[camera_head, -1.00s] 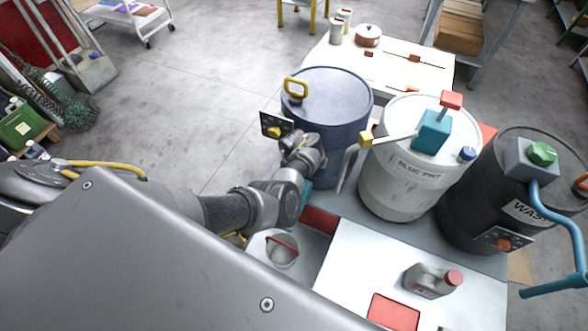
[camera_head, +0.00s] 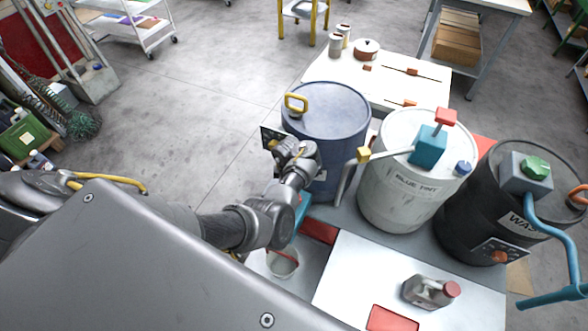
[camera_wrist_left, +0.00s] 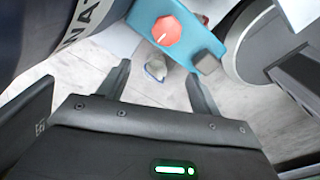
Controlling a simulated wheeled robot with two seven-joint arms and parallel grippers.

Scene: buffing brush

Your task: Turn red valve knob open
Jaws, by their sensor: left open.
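The red valve knob (camera_wrist_left: 166,31) is a faceted knob with a white mark, set on a teal block (camera_wrist_left: 143,12) in the left wrist view. My left gripper (camera_wrist_left: 160,88) is open and empty, with its two fingers apart. The knob lies beyond the fingertips, roughly in line with the gap between them, and is not touched. In the head view my left arm reaches to the front of the blue drum (camera_head: 330,115). There the arm hides the knob, and only a bit of teal (camera_head: 302,210) shows beside the wrist. My right gripper is in neither view.
A white drum (camera_head: 385,195) with a teal pump and a black waste drum (camera_head: 465,225) stand to the right. A bucket (camera_head: 283,263) and a grey can (camera_head: 428,291) are in front. Clear floor (camera_head: 215,90) lies at the left.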

